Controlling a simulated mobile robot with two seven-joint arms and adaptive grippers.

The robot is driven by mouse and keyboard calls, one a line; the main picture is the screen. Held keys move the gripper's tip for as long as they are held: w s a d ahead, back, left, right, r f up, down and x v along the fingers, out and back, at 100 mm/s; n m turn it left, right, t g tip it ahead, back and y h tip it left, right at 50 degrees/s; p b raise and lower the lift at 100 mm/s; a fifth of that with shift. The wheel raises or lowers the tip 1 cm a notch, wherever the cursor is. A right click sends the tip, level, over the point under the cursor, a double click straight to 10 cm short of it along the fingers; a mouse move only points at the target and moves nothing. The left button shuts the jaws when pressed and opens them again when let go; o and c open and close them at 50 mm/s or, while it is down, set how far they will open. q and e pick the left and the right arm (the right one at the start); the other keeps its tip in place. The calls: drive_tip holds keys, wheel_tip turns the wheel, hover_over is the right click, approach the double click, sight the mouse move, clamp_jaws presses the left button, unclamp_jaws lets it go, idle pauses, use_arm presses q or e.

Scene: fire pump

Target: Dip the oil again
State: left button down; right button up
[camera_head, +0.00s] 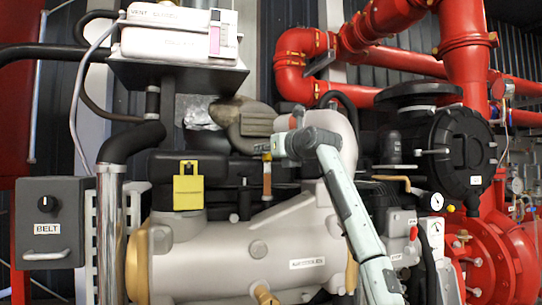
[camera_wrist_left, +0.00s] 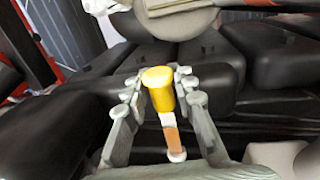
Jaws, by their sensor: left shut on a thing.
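In the head view my left gripper (camera_head: 272,148) is above the middle of the beige engine (camera_head: 240,245). In the left wrist view its fingers (camera_wrist_left: 160,82) are closed around the yellow handle (camera_wrist_left: 158,78) of the dipstick. Below the handle are a short pale section (camera_wrist_left: 167,119) and an orange-brown section (camera_wrist_left: 172,140) with a pale end (camera_wrist_left: 176,156). The brown section also shows upright below the gripper in the head view (camera_head: 267,178). I cannot tell whether the dipstick's lower part sits in a tube. My right gripper is not in view.
Black engine covers (camera_wrist_left: 200,60) lie close around the gripper. A yellow box (camera_head: 188,192) stands to the left on the engine. A grey box labelled BELT (camera_head: 48,222) is at far left. Red pipes (camera_head: 300,65) and a black round housing (camera_head: 445,150) are behind and right.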

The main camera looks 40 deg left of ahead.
use_arm(q)
drive_tip(key=shift+d+r, duration=0.1)
drive_tip(key=shift+r, duration=0.25)
drive_tip(key=c, duration=1.4)
unclamp_jaws()
drive_tip(key=shift+o, duration=0.3)
drive_tip(key=shift+f, duration=0.1)
drive_tip(key=v, duration=1.2)
drive_tip(key=shift+f, duration=0.1)
